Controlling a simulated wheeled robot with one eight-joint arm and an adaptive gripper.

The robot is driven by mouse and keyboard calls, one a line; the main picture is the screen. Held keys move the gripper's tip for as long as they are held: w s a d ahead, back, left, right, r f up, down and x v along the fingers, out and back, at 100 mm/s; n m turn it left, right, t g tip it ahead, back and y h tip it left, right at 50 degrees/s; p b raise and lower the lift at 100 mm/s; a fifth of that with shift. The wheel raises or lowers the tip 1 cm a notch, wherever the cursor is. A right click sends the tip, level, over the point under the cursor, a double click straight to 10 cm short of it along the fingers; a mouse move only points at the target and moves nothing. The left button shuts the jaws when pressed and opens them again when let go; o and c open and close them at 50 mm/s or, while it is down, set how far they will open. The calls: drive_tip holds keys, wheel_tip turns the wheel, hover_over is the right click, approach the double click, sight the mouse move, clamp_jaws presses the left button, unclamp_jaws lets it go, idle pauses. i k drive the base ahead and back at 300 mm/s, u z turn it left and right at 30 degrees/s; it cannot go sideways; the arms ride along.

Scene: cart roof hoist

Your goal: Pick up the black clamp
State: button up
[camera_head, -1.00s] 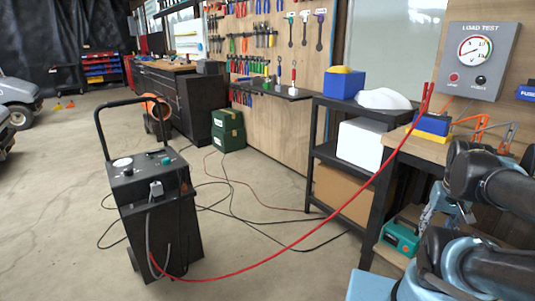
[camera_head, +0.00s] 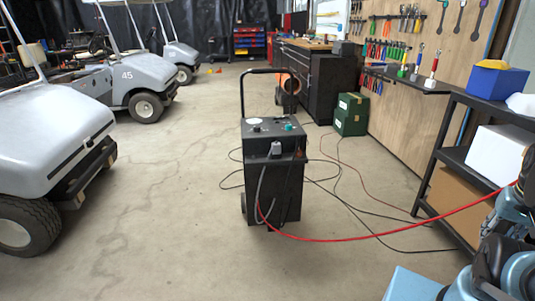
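I cannot make out the black clamp. A black wheeled charger cart (camera_head: 275,180) with a tall handle stands upright on the floor in mid-view. A grey connector (camera_head: 275,149) is at its front top edge, with a grey cable hanging down. Black cable (camera_head: 375,235) lies in loops on the floor around the cart and runs right toward the shelf. A red cable (camera_head: 400,231) runs from the cart's front, rising to the right edge behind my arm. Parts of my blue and black arm show at lower right; my gripper is not in view.
Golf carts (camera_head: 50,150) stand along the left. A black shelf unit (camera_head: 455,158) with a blue bin (camera_head: 497,79) and a white box (camera_head: 495,155) is at right. Green boxes (camera_head: 351,114) sit behind the charger. The floor (camera_head: 150,230) left of the charger is clear.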

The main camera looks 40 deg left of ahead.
sight(299, 149)
drive_tip(key=u, duration=1.5)
drive_tip(key=k, duration=1.15)
drive_tip(key=z, duration=0.6)
drive_tip(key=i, duration=2.35)
drive_tip(key=u, duration=0.6)
